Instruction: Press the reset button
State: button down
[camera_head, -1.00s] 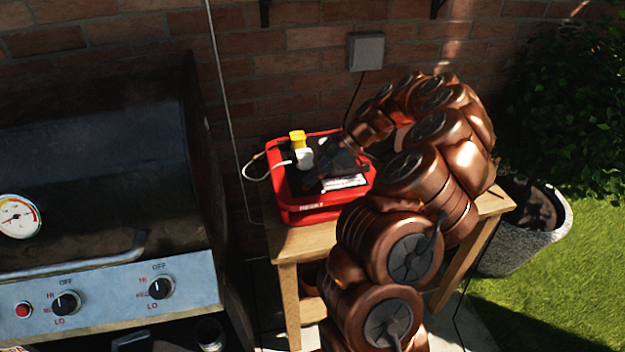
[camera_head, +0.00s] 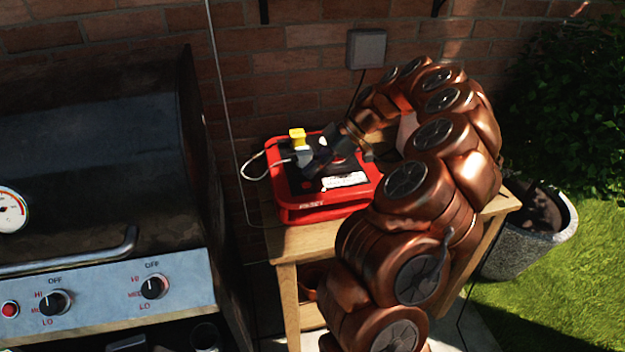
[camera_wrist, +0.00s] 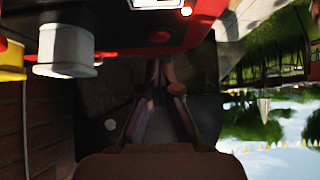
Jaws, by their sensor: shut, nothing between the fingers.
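The red power box (camera_head: 315,214) with a black top stands on the small wooden table. A yellow plug (camera_head: 297,137) and a white plug are in its top, with a white label (camera_head: 344,180) near the front. I cannot read which is the reset button. My gripper (camera_head: 308,166) is shut and empty, low over the box top. Its fingers (camera_wrist: 165,66) show in the wrist view; contact cannot be told.
A grill (camera_head: 90,170) with knobs stands at the left. The wooden table (camera_head: 300,243) has bare wood in front of the box. A white cable (camera_head: 252,168) loops off the box's left side. A brick wall is behind; a planter (camera_head: 545,235) stands at the right.

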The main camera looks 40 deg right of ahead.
jog(key=v, duration=1)
jog(key=shift+r, duration=0.45)
jog(key=shift+d, duration=0.1)
dwell(0.4)
jog(key=a+r+m+g+p, duration=0.15)
jog(key=a+r, duration=0.25)
jog(key=a, duration=0.4)
jog(key=a+r+g+p, duration=0.15)
jog(key=a+r, duration=0.25)
jog(key=a, duration=0.4)
jog(key=s+a+r+m+g+h+p, duration=0.1)
jog(key=s+a+p, duration=0.15)
jog(key=a, duration=0.25)
jog(key=s+a+r+m+h+p, duration=0.1)
jog(key=s+a+h, duration=0.1)
jog(key=s+a, duration=0.25)
jog(key=s+a+f+m+h+p, duration=0.1)
jog(key=s+f+m, duration=0.1)
jog(key=s, duration=0.4)
jog(key=s+a+f+m+g+h+p, duration=0.1)
jog(key=s+f+m+h+p, duration=0.1)
jog(key=s+m, duration=0.2)
jog(key=s+a+f+m+h+p, duration=0.1)
jog(key=s+m, duration=0.3)
jog(key=s, duration=0.6)
jog(key=shift+s+a+f+h+p, duration=0.25)
jog(key=shift+f+h+p, duration=0.35)
jog(key=shift+f, duration=0.2)
